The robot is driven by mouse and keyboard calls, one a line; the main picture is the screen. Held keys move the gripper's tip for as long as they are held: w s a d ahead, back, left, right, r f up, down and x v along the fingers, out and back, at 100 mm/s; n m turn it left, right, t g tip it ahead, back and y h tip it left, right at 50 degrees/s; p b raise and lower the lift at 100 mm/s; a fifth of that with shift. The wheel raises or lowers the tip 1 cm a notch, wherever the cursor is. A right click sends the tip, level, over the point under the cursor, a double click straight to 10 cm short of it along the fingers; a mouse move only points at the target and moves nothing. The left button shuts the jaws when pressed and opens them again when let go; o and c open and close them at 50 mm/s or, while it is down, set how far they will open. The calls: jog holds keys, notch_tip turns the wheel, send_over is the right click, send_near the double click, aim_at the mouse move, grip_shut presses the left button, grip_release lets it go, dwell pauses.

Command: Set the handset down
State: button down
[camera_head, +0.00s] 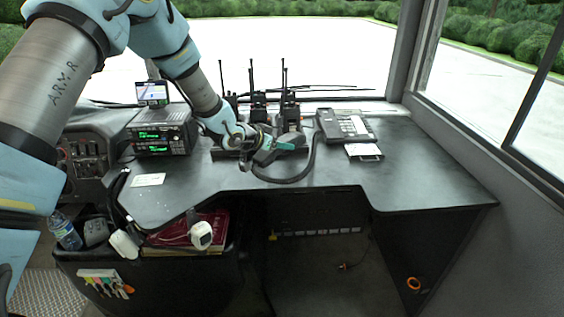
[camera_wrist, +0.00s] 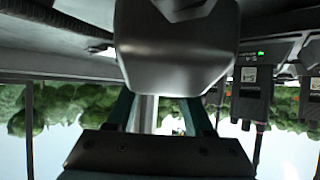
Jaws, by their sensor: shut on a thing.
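The handset, a smooth dark grey block, fills the top middle of the wrist view (camera_wrist: 175,55), in front of the converging teal fingers. My gripper (camera_head: 273,144) is shut on it low above the dark desk (camera_head: 410,165); it also shows in the wrist view (camera_wrist: 161,103). A black cord (camera_head: 292,179) loops from beside the gripper towards the desk phone (camera_head: 345,126), which stands to the right.
Several upright radios with antennas (camera_head: 289,108) stand just behind my gripper, and they show at the right in the wrist view (camera_wrist: 251,88). A radio set with green displays (camera_head: 161,134) is at the left.

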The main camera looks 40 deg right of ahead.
aim_at(259, 159)
jog(key=shift+f+p, duration=0.8)
jog(key=shift+f, duration=2.35)
jog(key=shift+f, duration=0.2)
jog(key=shift+c, duration=1.4)
grip_release()
jog(key=shift+r, duration=0.15)
jog(key=b+v, duration=0.3)
jog(key=v, duration=0.9)
